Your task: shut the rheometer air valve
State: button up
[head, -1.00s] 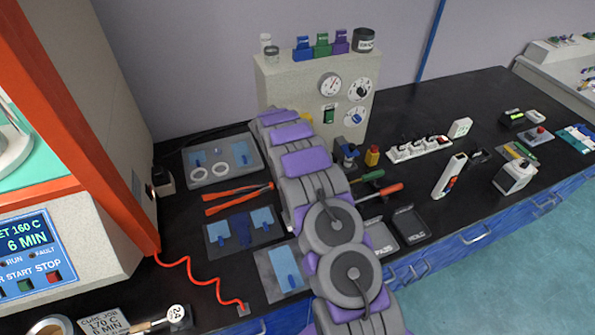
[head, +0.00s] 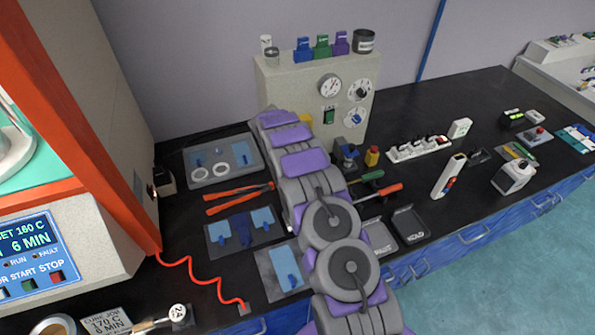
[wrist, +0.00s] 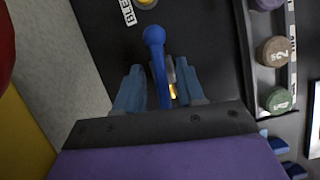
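A blue lever with a rounded end (wrist: 155,45), seemingly the air valve handle, runs between my fingers in the wrist view. My gripper (wrist: 158,84) is open, with one pale blue finger on each side of the lever. Narrow gaps appear between lever and fingers; contact cannot be told. A small brass-coloured part (wrist: 173,78) shows beside the lever near the right finger. In the head view my arm reaches across the bench toward the beige gauge box (head: 290,85), and the fingers and lever cannot be made out there.
The orange-framed rheometer (head: 68,110) stands at left. Around my arm lie a grey tray (head: 232,176), orange tongs (head: 240,198) and a red-handled screwdriver (head: 385,190). In the wrist view a rack of round pieces (wrist: 277,50) is at right and a yellow surface (wrist: 20,140) at lower left.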

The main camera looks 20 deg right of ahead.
jog(key=shift+r, duration=0.1)
jog(key=s+p+v, duration=0.1)
jog(key=p+v, duration=0.1)
jog(key=v, duration=1.5)
jog(key=shift+w+p, duration=0.35)
jog(key=shift+w, duration=0.15)
jog(key=shift+a, duration=0.1)
